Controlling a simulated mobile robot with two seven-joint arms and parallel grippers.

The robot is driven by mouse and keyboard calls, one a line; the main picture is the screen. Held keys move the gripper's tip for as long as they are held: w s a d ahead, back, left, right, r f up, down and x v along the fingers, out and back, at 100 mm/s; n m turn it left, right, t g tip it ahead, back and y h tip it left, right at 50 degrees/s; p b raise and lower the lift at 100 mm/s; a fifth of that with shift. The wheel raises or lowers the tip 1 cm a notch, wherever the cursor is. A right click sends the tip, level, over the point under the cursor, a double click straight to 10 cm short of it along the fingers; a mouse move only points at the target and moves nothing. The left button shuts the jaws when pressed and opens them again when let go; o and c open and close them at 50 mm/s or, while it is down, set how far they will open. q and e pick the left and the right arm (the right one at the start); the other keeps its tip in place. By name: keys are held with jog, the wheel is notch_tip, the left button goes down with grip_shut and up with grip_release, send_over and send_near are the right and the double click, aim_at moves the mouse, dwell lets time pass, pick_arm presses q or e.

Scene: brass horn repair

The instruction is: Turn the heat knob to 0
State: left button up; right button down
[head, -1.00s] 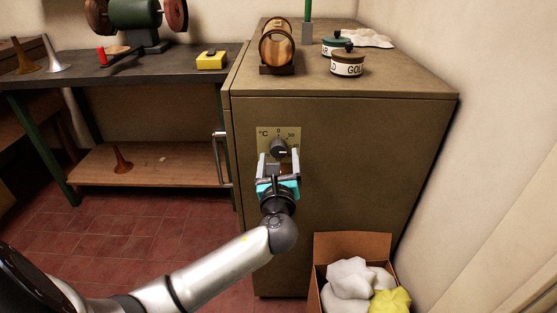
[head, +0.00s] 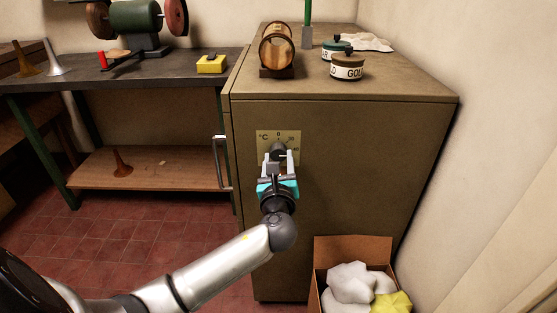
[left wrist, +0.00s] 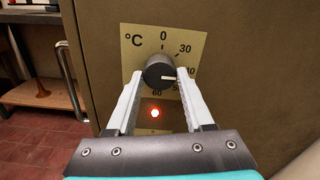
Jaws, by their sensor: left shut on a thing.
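The heat knob (head: 278,150) is a dark round dial on a brass °C scale plate (left wrist: 135,50), on the front of the brown cabinet. In the left wrist view the knob (left wrist: 157,70) has a white pointer line aimed right and slightly down, towards the partly hidden 40 and 50 marks. The 0 is at the top of the scale. My left gripper (head: 280,156) is shut on the knob, one pale finger on each side of it, as the left wrist view (left wrist: 158,80) also shows. My right gripper is not in view.
A red lamp (left wrist: 155,113) glows below the knob. A metal door handle (head: 220,160) stands out at the cabinet's left edge. An open cardboard box (head: 352,247) with crumpled stuffing stands at lower right. Jars (head: 347,67) and a wooden barrel stand on top.

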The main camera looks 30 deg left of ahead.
pick_arm(q)
grip_shut()
